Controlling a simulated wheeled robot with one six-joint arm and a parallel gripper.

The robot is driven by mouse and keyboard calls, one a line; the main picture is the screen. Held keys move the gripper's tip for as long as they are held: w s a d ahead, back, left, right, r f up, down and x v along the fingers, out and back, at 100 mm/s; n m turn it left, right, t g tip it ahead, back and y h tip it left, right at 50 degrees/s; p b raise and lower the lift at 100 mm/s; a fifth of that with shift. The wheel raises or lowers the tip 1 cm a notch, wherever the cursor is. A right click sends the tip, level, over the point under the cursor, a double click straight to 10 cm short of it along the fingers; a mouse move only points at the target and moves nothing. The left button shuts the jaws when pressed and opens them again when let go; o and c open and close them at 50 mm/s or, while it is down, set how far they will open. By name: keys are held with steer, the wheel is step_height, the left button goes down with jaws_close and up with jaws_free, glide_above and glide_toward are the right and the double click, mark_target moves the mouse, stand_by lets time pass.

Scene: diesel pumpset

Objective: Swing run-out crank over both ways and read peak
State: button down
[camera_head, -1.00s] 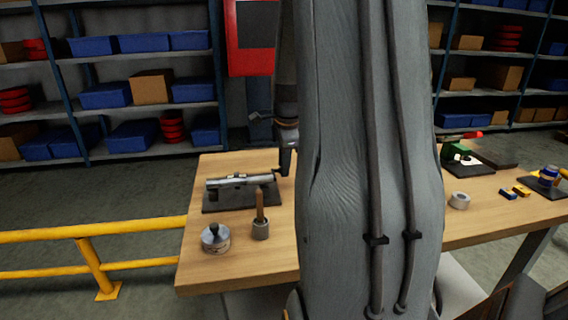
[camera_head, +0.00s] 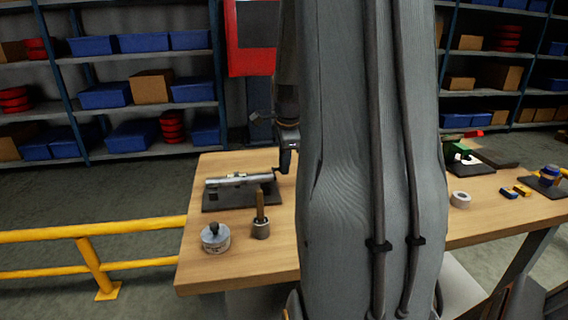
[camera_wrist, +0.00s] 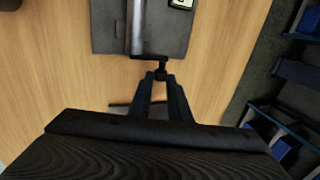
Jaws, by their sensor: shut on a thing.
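The run-out fixture (camera_head: 240,192) lies on the left part of the wooden bench in the head view, a silvery shaft on a dark base plate. Its plate (camera_wrist: 178,40) and shaft (camera_wrist: 138,28) also show at the top of the wrist view. The dark crank (camera_wrist: 160,68) sits at the shaft's near end in the wrist view. My gripper (camera_wrist: 160,80) is shut on the crank's knob; it also shows at the fixture's right end in the head view (camera_head: 284,166). A small pale gauge face (camera_wrist: 181,3) is cut off at the wrist view's top edge; its reading is not legible.
A round metal pot (camera_head: 215,238) and a wooden-handled tool in a cup (camera_head: 261,217) stand on the bench front. A grey ring (camera_head: 460,198) and a green device (camera_head: 460,152) are at right. A yellow rail (camera_head: 90,229) runs left of the bench.

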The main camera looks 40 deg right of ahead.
steer(key=b, duration=0.1)
steer(key=t+h+b, duration=0.1)
steer(key=t+b, duration=0.1)
steer(key=b, duration=0.1)
steer(key=shift+s+a+r, duration=0.2)
steer(key=shift+s+r, duration=0.05)
steer(key=shift+r, duration=0.05)
steer(key=t+h+b, duration=0.1)
steer(key=b, duration=0.3)
steer(key=s+t+b, duration=0.1)
steer(key=b, duration=0.4)
steer(key=shift+a+r+t+h, duration=0.1)
steer(key=shift+a+t+h, duration=0.1)
steer(key=shift+t+h, duration=0.15)
steer(key=b, duration=0.3)
steer(key=shift+s+a+r+t+h, duration=0.1)
steer(key=shift+r+t+h, duration=0.1)
steer(key=shift+t+h, duration=0.15)
steer(key=shift+s+a+r+t+b, duration=0.15)
steer(key=shift+r+t+b, duration=0.2)
steer(key=shift+b, duration=0.7)
steer(key=c, duration=1.7)
jaws_free()
steer(key=shift+f, duration=0.2)
steer(key=shift+o, duration=0.2)
steer(key=shift+s+r, duration=0.1)
